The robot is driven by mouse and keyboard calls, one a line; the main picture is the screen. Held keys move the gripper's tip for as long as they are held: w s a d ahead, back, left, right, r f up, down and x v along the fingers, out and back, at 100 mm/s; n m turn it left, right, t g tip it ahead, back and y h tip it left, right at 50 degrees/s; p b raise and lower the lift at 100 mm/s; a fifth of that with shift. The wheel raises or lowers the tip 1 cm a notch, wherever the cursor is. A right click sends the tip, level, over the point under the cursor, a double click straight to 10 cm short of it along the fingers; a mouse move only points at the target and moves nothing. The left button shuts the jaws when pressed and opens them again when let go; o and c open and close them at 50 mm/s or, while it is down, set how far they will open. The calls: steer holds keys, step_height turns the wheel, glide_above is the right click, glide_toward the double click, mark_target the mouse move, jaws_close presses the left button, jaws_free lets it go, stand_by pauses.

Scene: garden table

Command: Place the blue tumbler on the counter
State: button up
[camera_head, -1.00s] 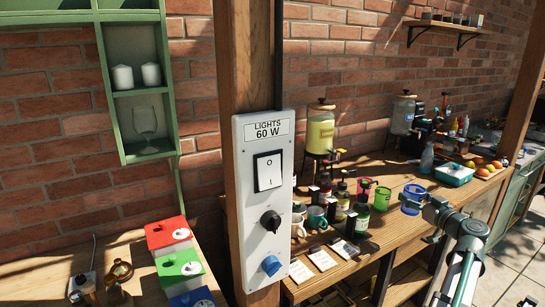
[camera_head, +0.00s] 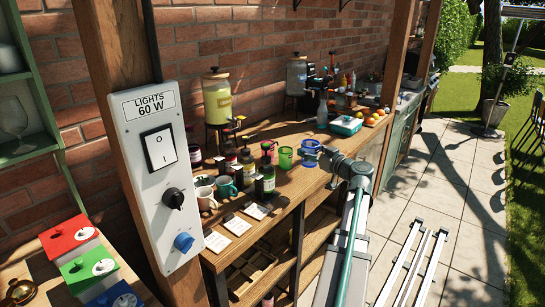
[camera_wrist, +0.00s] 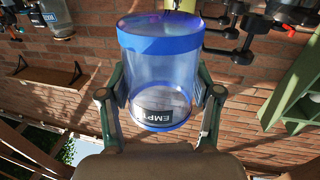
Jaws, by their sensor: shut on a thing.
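The blue tumbler (camera_head: 311,154) is clear with blue bands at both ends. In the wrist view the tumbler (camera_wrist: 160,75) fills the middle, with a dark label showing part of a word. My gripper (camera_head: 328,158) is shut on it, one finger on each side of its wall, as the wrist view also shows. In the head view the tumbler appears at the front edge of the wooden counter (camera_head: 283,192), right of a green cup (camera_head: 286,158). I cannot tell whether its base touches the counter.
A pink cup (camera_head: 268,149), dark bottles (camera_head: 265,180) and mugs (camera_head: 205,197) crowd the counter left of the tumbler. A turquoise tray (camera_head: 346,125) and fruit (camera_head: 372,120) lie farther right. White cards (camera_head: 237,225) lie near the front edge. A post with a lights panel (camera_head: 160,180) stands at the left.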

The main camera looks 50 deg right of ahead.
steer(key=w+d+f+p, duration=0.4)
steer(key=w+d+f, duration=0.4)
steer(key=d+f, duration=0.1)
steer(key=shift+w+p, duration=0.3)
step_height(320, 180, down, 2)
steer(key=shift+w+d+f, duration=0.1)
steer(key=shift+d+f, duration=0.05)
steer(key=shift+f, duration=0.1)
steer(key=shift+f+b, duration=0.3)
steer(key=shift+b, duration=0.3)
steer(key=shift+f+b, duration=0.25)
steer(key=shift+b, duration=0.25)
steer(key=o, duration=1.3)
steer(key=shift+c, duration=0.2)
steer(key=p, duration=0.3)
steer(key=shift+r+p, duration=0.3)
steer(key=shift+r, duration=0.1)
